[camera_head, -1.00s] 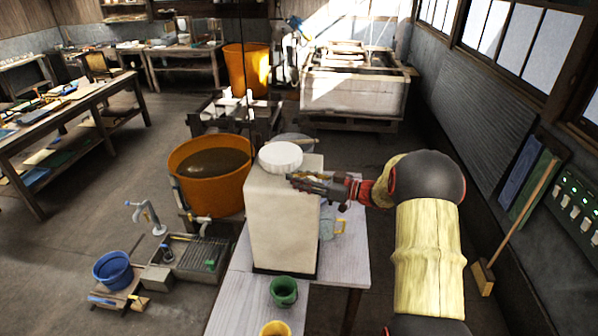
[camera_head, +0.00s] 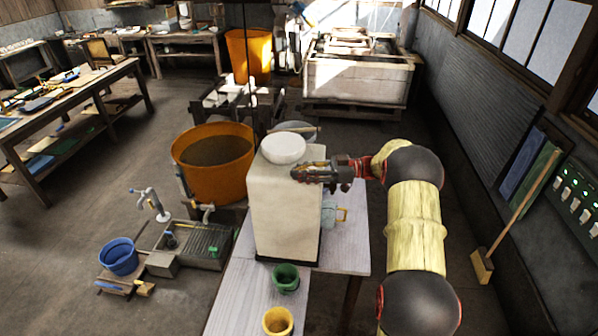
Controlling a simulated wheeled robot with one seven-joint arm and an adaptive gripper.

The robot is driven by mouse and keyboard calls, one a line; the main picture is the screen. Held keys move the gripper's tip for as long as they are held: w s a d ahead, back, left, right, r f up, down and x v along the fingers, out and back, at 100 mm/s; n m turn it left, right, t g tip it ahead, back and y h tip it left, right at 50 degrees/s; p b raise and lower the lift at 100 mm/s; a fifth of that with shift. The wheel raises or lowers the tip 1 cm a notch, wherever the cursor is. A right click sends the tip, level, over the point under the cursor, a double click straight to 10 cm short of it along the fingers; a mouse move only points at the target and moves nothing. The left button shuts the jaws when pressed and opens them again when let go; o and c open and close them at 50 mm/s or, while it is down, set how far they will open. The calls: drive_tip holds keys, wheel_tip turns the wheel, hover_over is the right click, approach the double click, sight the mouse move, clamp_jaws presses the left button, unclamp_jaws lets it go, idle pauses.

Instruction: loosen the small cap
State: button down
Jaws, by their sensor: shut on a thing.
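A tall off-white rectangular container (camera_head: 284,215) stands upright on the pale table. A wide round white lid (camera_head: 284,148) sits on its top. My gripper (camera_head: 302,172) reaches in from the right, low over the right part of the container's top, just beside the wide lid. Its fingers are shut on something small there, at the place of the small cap.
On the pale table (camera_head: 236,300), a green cup (camera_head: 286,278) and a yellow cup (camera_head: 277,321) stand in front of the container. A pale blue jug (camera_head: 329,214) stands at its right. An orange tub (camera_head: 213,165) of dark liquid stands at the left.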

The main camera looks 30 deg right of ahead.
drive_tip(key=c, duration=1.4)
unclamp_jaws()
drive_tip(key=shift+d, duration=0.1)
drive_tip(key=v, duration=1.1)
drive_tip(key=shift+s+d, duration=0.15)
drive_tip(key=shift+d, duration=0.15)
